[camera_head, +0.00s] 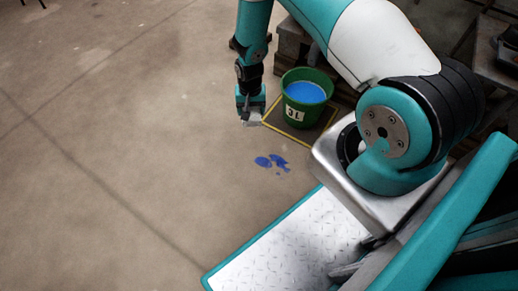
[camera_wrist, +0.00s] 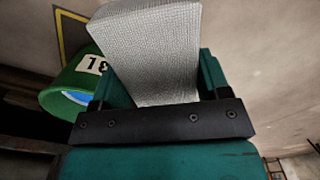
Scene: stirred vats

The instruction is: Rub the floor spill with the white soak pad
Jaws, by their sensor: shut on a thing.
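The floor spill (camera_head: 272,162) is a few blue patches on the bare concrete in the head view, in front of a green bucket. My gripper (camera_head: 251,117) hangs above and a little left of the spill, next to the bucket. It is shut on the white soak pad (camera_wrist: 153,50), a pale textured block that fills much of the wrist view. In the head view the pad (camera_head: 252,118) shows only as a small pale bit under the jaws. The pad looks apart from the spill. The spill does not show in the wrist view.
Dark stands are at the upper right. The floor to the left is clear.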

